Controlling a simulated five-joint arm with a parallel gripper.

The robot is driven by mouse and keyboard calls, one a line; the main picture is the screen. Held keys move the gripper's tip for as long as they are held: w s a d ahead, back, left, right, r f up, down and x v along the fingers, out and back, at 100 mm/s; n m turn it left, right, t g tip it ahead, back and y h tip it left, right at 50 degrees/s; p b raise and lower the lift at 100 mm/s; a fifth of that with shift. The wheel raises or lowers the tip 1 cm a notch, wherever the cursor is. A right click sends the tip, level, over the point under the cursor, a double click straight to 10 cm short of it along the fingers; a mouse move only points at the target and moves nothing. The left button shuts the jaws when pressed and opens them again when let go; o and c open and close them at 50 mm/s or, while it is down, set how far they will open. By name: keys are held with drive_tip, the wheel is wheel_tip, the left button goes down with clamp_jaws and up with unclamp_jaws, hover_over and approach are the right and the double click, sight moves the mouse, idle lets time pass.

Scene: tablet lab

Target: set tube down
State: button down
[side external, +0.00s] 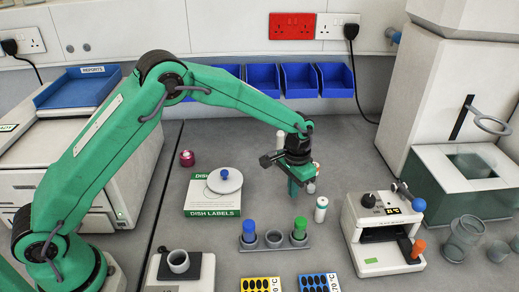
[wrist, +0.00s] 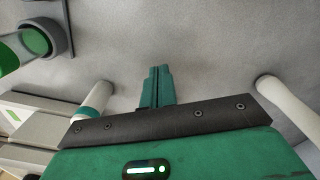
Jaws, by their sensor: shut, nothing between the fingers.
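My gripper (side external: 294,193) is shut and empty, pointing down over the bench behind the tube rack. Its closed fingers also show in the wrist view (wrist: 157,78). A white tube with a teal band (side external: 321,209) stands upright just right of my gripper; in the wrist view a banded tube (wrist: 91,105) is to the left of the fingers. Another white tube (wrist: 290,108) is to their right, apart from them. The grey rack (side external: 274,243) holds a blue-capped tube (side external: 249,229) and a green-capped tube (side external: 300,226). The green one also shows in the wrist view (wrist: 32,40).
A green-and-white dish-labels box (side external: 212,209) with a round white dish is left of my gripper. A white bench instrument (side external: 382,235) stands to the right. Blue and yellow trays (side external: 319,284) lie in front.

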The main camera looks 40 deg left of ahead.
sight(316, 164)
drive_tip(key=shift+w+d+r, duration=0.1)
drive_tip(key=shift+w+d, duration=0.2)
drive_tip(key=shift+w, duration=0.65)
drive_tip(key=shift+w+d, duration=0.25)
drive_tip(key=shift+w, duration=0.65)
drive_tip(key=shift+w, duration=0.15)
drive_tip(key=shift+w+d, duration=0.35)
drive_tip(key=shift+w, duration=0.8)
drive_tip(key=shift+w+d, duration=0.4)
drive_tip(key=shift+w, duration=0.7)
drive_tip(key=shift+w+d, duration=0.35)
drive_tip(key=shift+w, duration=0.8)
drive_tip(key=shift+s+a, duration=0.1)
drive_tip(key=shift+s, duration=0.15)
drive_tip(key=shift+s+a, duration=0.25)
drive_tip(key=shift+s, duration=0.55)
drive_tip(key=shift+s+a, duration=0.2)
drive_tip(key=shift+s, duration=0.6)
wheel_tip(316, 164, up, 10)
drive_tip(key=shift+r, duration=0.1)
drive_tip(key=shift+s+a+r, duration=0.1)
